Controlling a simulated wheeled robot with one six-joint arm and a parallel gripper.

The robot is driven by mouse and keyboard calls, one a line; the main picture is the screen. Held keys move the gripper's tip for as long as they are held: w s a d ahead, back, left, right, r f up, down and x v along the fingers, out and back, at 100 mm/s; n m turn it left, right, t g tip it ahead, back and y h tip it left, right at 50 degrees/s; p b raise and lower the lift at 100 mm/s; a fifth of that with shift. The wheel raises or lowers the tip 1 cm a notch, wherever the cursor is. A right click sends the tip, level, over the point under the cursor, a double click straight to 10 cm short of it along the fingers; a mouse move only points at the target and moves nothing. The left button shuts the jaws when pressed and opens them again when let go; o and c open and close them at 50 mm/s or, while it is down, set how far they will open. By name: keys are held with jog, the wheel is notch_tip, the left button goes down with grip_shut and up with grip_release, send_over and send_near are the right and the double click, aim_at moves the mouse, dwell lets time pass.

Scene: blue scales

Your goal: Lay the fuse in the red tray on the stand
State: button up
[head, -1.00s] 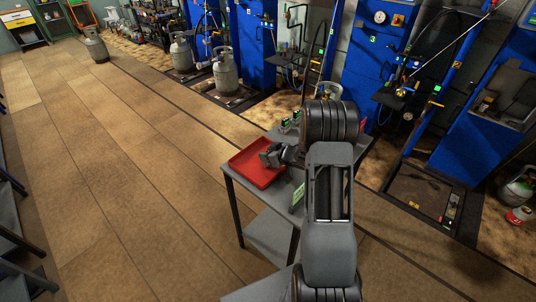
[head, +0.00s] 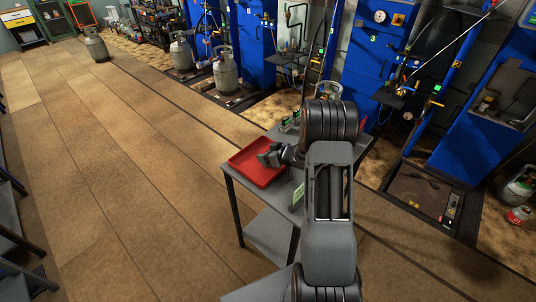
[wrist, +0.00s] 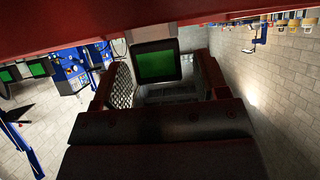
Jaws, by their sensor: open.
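The red tray (head: 256,165) lies on the left end of the grey stand (head: 232,173). My gripper (head: 268,156) is low over the tray's right part. In the wrist view its open fingers (wrist: 165,80) stand either side of a dark block with a green face, which I take to be the fuse (wrist: 155,62). A gap shows on its right side; contact on the left is unclear. The tray's red surface (wrist: 60,18) fills the top of that view. In the head view, a green patch shows at the gripper. Whether the block rests on the tray floor is hidden.
Similar green-faced blocks (head: 286,125) stand on the stand behind my gripper. A green label (head: 298,195) shows at the stand's front edge. Blue cabinets (head: 375,50) and gas cylinders (head: 224,70) line the back. The floor left of the stand is clear.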

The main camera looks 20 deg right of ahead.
jog(key=s+d+r+m+h, duration=0.15)
jog(key=s+r+h, duration=0.25)
jog(key=r, duration=0.4)
jog(key=s+r+m+h, duration=0.2)
jog(key=s+r+h, duration=0.15)
jog(key=r, duration=0.45)
jog(key=s+a+r+g+y, duration=0.1)
jog(key=s+a+g, duration=0.2)
jog(key=s+a, duration=0.3)
jog(key=s+a+r+m+g+y, duration=0.1)
jog(key=s+a+g, duration=0.3)
jog(key=s, duration=1)
jog(key=a+r, duration=0.1)
jog(key=a, duration=0.2)
jog(key=shift+s+a+r, duration=0.15)
jog(key=shift+s+r, duration=0.05)
jog(key=shift+y, duration=0.25)
jog(key=shift+c, duration=0.4)
